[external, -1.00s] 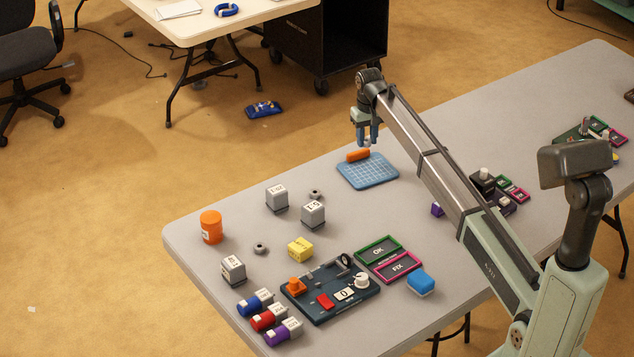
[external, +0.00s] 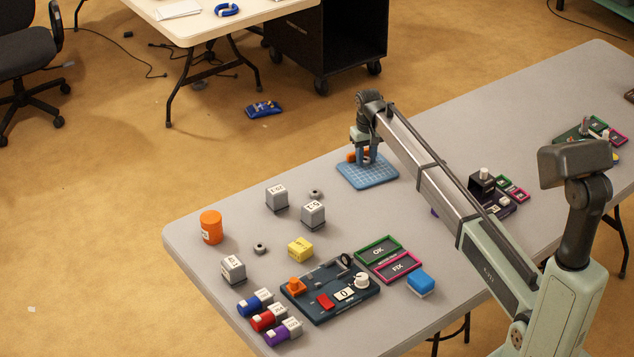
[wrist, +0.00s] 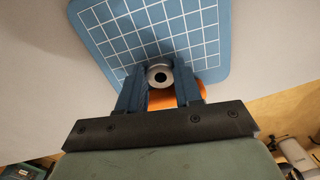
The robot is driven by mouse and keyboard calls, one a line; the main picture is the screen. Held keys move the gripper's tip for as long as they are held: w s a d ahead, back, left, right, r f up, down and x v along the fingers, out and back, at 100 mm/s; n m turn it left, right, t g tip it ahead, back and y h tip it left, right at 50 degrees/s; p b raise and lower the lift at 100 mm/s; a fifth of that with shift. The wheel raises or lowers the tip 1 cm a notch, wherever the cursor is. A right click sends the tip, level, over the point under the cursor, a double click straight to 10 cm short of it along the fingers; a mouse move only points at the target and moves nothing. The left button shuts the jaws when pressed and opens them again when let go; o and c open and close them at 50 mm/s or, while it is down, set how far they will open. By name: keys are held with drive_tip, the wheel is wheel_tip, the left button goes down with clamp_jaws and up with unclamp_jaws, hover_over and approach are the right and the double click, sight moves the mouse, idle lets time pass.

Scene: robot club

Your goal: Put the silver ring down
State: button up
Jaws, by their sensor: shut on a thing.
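The silver ring (wrist: 159,75) shows in the wrist view between the two blue fingertips of my gripper (wrist: 160,84). My gripper is shut on it. The ring is over the blue mat with a white grid (wrist: 110,27), near one edge; I cannot tell whether it touches the mat. In the external view my gripper (external: 368,162) points down over the same mat (external: 356,180), and the fingers hide the ring. An orange piece (wrist: 187,98) lies just behind the ring, partly hidden by the fingers; in the external view it also shows (external: 352,155).
Grey blocks (external: 313,212), small grey nuts (external: 315,194), an orange cylinder (external: 211,227) and a yellow block (external: 300,249) stand left of the mat. A dark board (external: 330,307) and OK and FIX trays (external: 378,250) lie nearer.

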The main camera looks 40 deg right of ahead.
sight(366, 160)
drive_tip(key=o, duration=1.1)
wheel_tip(366, 160, up, 12)
drive_tip(key=shift+r, duration=0.1)
